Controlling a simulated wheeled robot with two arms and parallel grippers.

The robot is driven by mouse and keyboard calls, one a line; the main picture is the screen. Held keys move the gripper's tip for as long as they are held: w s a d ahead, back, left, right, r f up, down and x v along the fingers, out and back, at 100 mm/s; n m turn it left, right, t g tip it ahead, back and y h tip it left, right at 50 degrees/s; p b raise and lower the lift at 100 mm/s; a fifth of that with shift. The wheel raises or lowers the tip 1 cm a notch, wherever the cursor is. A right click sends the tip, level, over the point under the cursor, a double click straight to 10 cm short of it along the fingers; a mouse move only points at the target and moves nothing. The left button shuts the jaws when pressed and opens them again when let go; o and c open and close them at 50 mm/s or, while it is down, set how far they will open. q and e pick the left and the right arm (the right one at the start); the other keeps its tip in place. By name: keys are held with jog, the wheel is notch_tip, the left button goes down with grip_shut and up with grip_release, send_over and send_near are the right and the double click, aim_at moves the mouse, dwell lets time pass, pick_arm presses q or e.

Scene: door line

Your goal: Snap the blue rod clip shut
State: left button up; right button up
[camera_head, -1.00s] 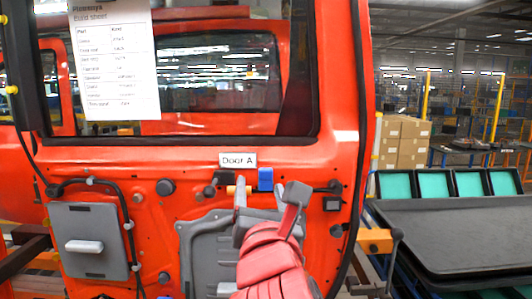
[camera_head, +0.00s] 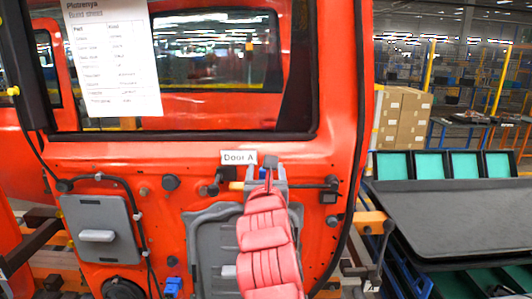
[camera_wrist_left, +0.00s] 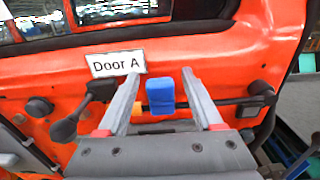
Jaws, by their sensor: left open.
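The blue rod clip (camera_wrist_left: 160,97) is on the red door below the "Door A" label, between the two fingers of my left gripper (camera_wrist_left: 165,95) in the left wrist view. The fingers are open, one on each side of it, and no contact shows. I cannot tell whether the clip is latched. A tan-orange rod piece (camera_head: 236,186) shows left of the clip. My right gripper is not in view.
The "Door A" label (camera_head: 239,157) sits just above. A black lever (camera_wrist_left: 72,125) is left of the fingers and a black block (camera_wrist_left: 249,107) right. A grey panel with a handle (camera_head: 97,236) is on the door's left. A dark table (camera_head: 455,215) stands at right.

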pick_arm(q)
jog(key=shift+w+r+p, duration=0.2)
jog(key=shift+w+p, duration=0.15)
jog(key=shift+w, duration=0.65)
jog(key=shift+w+f, duration=0.2)
jog(key=shift+w, duration=0.1)
grip_shut()
